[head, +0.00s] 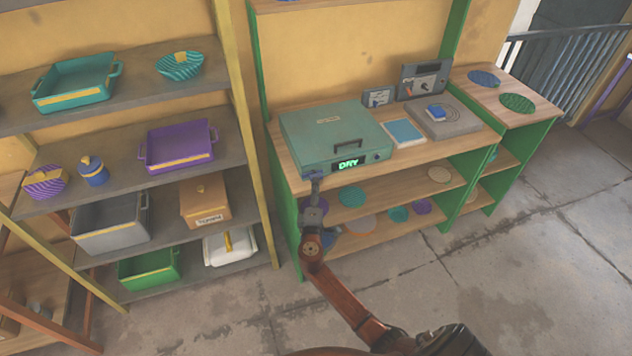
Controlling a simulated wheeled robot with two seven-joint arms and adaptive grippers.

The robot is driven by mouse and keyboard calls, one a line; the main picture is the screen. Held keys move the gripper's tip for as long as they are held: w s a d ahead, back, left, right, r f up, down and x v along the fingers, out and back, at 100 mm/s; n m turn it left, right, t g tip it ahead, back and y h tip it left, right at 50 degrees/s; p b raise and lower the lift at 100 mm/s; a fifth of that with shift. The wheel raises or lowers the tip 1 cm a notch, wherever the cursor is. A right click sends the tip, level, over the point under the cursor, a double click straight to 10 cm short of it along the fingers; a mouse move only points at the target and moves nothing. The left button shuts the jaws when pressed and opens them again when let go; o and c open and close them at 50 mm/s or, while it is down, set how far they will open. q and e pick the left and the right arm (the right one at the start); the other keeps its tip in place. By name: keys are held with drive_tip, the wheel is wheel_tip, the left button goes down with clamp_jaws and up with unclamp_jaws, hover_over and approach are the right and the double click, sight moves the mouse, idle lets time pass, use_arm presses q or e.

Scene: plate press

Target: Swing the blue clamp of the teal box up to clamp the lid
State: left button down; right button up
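The teal box (322,128) sits on the wooden bench with its flat lid down. The lid has a dark handle (349,144), and a green display reading DRY (348,163) is on the front. A small bit of blue, which looks like the blue clamp (313,174), shows low at the box's front left corner. My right gripper (315,184) is right at that corner, in front of the blue part and hiding most of it. Its fingers are too small to tell if they are open, or if they touch the clamp. My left gripper is out of view.
Right of the box on the bench (291,155) are a blue pad (404,133), a grey plate (441,117) with a blue block, and a grey panel (422,80). A shelf with trays and pots stands left. Open floor lies at the front right.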

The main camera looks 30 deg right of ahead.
sight(312, 176)
drive_tip(key=x, duration=0.4)
drive_tip(key=shift+c, duration=0.6)
drive_tip(key=shift+f, duration=0.1)
clamp_jaws()
